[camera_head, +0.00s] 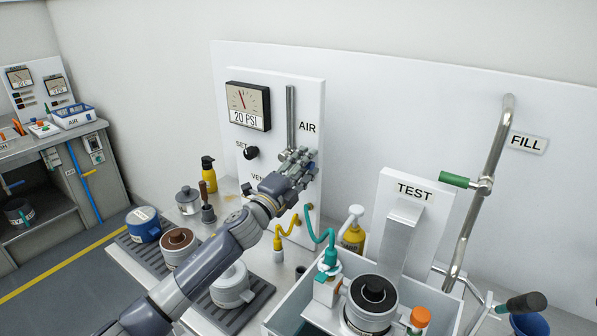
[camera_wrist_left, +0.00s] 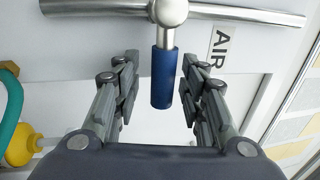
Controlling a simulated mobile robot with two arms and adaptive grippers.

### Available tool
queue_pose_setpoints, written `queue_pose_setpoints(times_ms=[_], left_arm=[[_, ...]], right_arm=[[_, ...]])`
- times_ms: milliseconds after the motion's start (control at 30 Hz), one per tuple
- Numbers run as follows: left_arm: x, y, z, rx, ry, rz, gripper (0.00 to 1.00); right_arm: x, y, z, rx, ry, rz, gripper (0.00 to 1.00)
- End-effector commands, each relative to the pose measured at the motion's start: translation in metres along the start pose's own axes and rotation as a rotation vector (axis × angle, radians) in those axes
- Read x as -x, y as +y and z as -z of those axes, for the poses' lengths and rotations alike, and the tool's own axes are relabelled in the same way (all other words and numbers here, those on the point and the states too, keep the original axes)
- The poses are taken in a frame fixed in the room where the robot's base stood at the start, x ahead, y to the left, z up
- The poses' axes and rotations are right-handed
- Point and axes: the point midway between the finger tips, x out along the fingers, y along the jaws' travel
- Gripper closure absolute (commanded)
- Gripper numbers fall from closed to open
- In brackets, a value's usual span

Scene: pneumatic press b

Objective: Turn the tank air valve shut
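The AIR valve has a blue lever handle (camera_wrist_left: 165,78) on a round metal hub, set in a metal pipe (camera_wrist_left: 95,10). In the head view that pipe (camera_head: 291,115) runs upright on the white gauge panel, beside the AIR label (camera_head: 307,127). My left gripper (camera_head: 300,160) is at the pipe's lower part and mostly hides the hub and handle there. In the left wrist view my left gripper (camera_wrist_left: 160,72) is open, one finger on each side of the blue handle, with gaps showing on both sides. My right gripper is not in view.
The panel carries a 20 PSI gauge (camera_head: 248,106) and a black knob (camera_head: 251,153). A TEST stand (camera_head: 414,195) and an open white tub (camera_head: 285,307) are to the right. A green-handled FILL valve (camera_head: 457,180) is farther right. Pots (camera_head: 179,248) stand on the bench at left.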

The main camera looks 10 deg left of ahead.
Motion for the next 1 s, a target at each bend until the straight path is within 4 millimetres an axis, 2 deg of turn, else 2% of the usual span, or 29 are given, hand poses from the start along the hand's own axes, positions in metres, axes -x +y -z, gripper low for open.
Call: queue_pose_setpoints(times_ms=[167, 400, 600, 800, 1000], left_arm=[[0.018, 0.001, -0.001, -0.001, -0.002, -0.002, 0.61], [0.068, 0.003, -0.001, 0.000, -0.001, -0.005, 0.61], [0.101, 0.002, -0.001, 0.000, -0.001, -0.005, 0.61], [0.117, 0.002, -0.001, 0.000, -0.001, -0.003, 0.61], [0.120, 0.002, -0.001, -0.001, -0.001, -0.003, 0.61]], right_arm=[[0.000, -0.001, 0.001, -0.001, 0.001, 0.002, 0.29], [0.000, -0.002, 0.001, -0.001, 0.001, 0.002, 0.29], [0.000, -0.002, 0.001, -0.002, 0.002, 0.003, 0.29], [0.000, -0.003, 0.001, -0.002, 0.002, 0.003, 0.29], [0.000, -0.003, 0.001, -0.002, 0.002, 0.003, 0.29]])
